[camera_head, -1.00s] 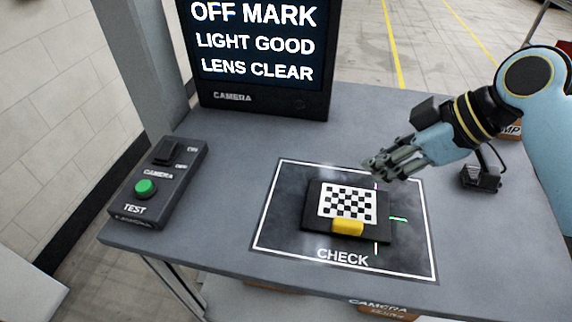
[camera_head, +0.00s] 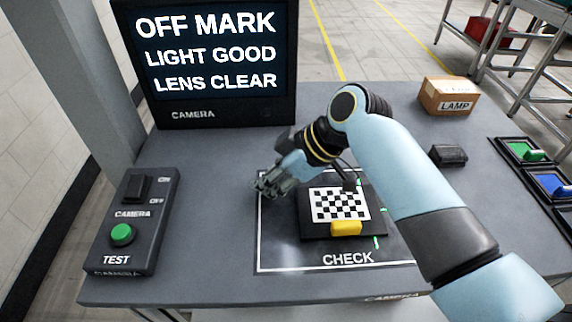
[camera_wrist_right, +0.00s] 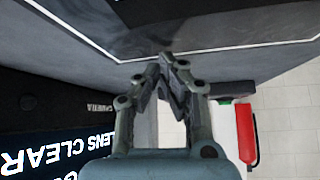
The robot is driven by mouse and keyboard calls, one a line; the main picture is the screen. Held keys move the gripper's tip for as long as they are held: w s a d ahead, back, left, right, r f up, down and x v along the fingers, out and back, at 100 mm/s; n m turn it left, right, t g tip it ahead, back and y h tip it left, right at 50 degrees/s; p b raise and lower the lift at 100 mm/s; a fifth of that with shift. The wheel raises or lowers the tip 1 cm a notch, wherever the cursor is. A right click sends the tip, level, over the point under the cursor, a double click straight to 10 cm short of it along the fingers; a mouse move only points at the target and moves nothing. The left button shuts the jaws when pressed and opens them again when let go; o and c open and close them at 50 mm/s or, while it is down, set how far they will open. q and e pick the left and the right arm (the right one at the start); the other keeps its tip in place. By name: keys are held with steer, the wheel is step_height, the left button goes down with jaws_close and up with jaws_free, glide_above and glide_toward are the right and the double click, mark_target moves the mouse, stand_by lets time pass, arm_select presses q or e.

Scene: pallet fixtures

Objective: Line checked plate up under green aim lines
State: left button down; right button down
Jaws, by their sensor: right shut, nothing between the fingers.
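The checked plate (camera_head: 338,204) is a black plate with a black-and-white checkerboard and a yellow block on its front edge. It lies in the white-outlined CHECK area (camera_head: 283,256). The green aim lines (camera_head: 377,241) show at its right side and lower right; the plate sits left of them, and my arm hides part. My right gripper (camera_head: 266,187) is shut and empty, left of the plate and apart from it, over the CHECK area's far left corner. In the wrist view its fingertips (camera_wrist_right: 174,62) meet beside the white outline. My left gripper is not in view.
The screen (camera_head: 207,60) reads OFF MARK, LIGHT GOOD, LENS CLEAR. A control box (camera_head: 135,215) with a green TEST button stands at the left. A LAMP box (camera_head: 449,96), a small black item (camera_head: 448,155) and coloured bins (camera_head: 525,152) are at the right.

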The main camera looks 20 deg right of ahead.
mark_target(310, 196)
steer(key=d, duration=0.1)
steer(key=s+d+p, duration=0.1)
steer(key=d, duration=0.1)
steer(key=shift+s+d+r, duration=0.1)
steer(key=shift+s+d, duration=0.1)
steer(key=shift+s, duration=0.2)
steer(key=shift+s+d, duration=0.1)
steer(key=shift+d, duration=0.05)
steer(key=shift+s+d+p, duration=0.15)
steer(key=shift+d+p, duration=0.15)
steer(key=s+d, duration=0.1)
steer(key=d+p, duration=0.1)
steer(key=d, duration=0.1)
steer(key=s+d, duration=0.1)
steer(key=shift+s+d, duration=0.3)
steer(key=shift+a, duration=0.1)
steer(key=shift+w, duration=0.1)
